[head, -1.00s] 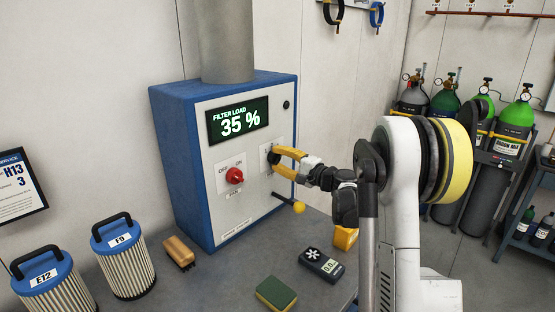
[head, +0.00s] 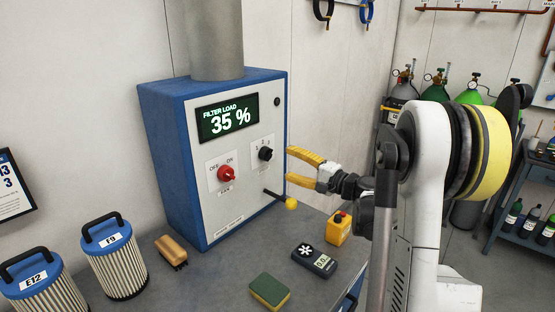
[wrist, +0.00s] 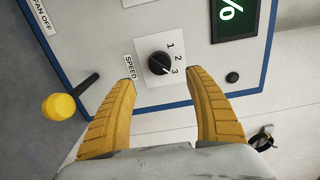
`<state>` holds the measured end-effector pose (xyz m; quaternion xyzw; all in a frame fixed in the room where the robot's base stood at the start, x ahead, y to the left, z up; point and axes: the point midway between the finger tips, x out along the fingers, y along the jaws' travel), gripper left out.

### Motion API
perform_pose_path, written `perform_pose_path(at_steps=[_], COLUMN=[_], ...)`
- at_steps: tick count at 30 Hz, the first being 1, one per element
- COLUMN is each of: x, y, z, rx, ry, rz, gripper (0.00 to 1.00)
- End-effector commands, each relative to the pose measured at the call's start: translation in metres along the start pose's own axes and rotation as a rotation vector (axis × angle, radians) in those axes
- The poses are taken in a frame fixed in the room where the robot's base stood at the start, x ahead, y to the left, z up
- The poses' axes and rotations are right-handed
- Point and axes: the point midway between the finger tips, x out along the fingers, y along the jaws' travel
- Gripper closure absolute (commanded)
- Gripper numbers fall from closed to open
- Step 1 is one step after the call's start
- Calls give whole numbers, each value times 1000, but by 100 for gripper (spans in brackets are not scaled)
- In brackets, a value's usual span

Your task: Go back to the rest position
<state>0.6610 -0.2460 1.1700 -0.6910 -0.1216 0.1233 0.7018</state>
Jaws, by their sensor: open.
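My gripper (head: 292,167) has yellow fingers and is open and empty. In the head view it hangs just right of the blue and grey filter unit (head: 180,160), apart from it. In the wrist view the open fingers (wrist: 160,85) point at the panel, with the black speed knob (wrist: 159,64) beyond and between them. The knob (head: 265,154) is free and its scale reads 1, 2, 3. The red fan knob (head: 227,174) sits between OFF and ON, its mark pointing up towards ON. The display (head: 229,119) reads FILTER LOAD 35 %.
A yellow-tipped lever (head: 290,203) juts from the panel below my gripper. On the bench are a yellow box with a red button (head: 339,227), a meter (head: 314,260), a sponge (head: 269,290), a brush (head: 172,251) and filters (head: 113,262). Gas cylinders (head: 435,85) stand right.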

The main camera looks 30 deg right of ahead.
Motion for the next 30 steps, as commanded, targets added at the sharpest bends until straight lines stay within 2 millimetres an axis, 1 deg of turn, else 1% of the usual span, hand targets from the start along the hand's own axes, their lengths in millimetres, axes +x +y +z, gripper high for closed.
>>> perform_pose_path(at_steps=[1, 3, 7, 24, 26, 29, 30], x=[-9, -17, -26, -26, -22, -12, -8], y=[0, 0, 0, 0, -1, -2, -2], z=[-1, -1, 0, 2, 11, 44, 64], rx=[0, 0, 0, -2, -12, -58, -88], ry=[2, 2, 0, -3, -12, -49, -71], rz=[0, 0, 0, 5, 23, 102, 148], gripper=[37, 37, 37, 37, 37, 37, 37])
